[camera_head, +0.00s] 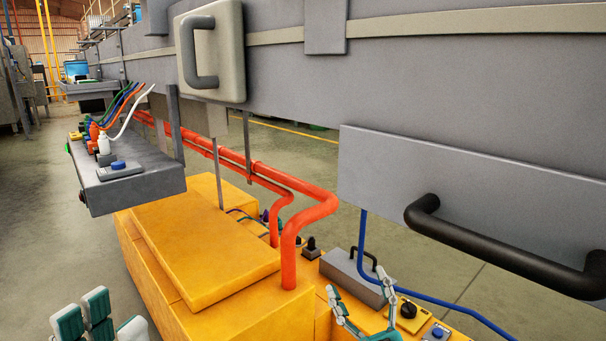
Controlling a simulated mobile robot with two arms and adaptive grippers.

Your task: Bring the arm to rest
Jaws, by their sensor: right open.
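My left gripper (97,312) is at the bottom left edge, in front of the yellow machine base. Only its green and pale finger ends show, the rest is cut off by the frame, and I cannot tell how far apart its jaws are. My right gripper (357,282) is at the bottom edge, right of centre. Its two fingers are spread apart, it is open and nothing shows between them. It appears in front of the small grey box with a black handle (350,274); I cannot tell whether it touches it.
A yellow machine base (205,245) fills the lower middle, with orange pipes (310,214) over it. A grey beam (400,80) crosses above. A panel with a dark handle (500,250) juts out at right. A grey control box (130,185) hangs at left. Open floor (35,240) lies far left.

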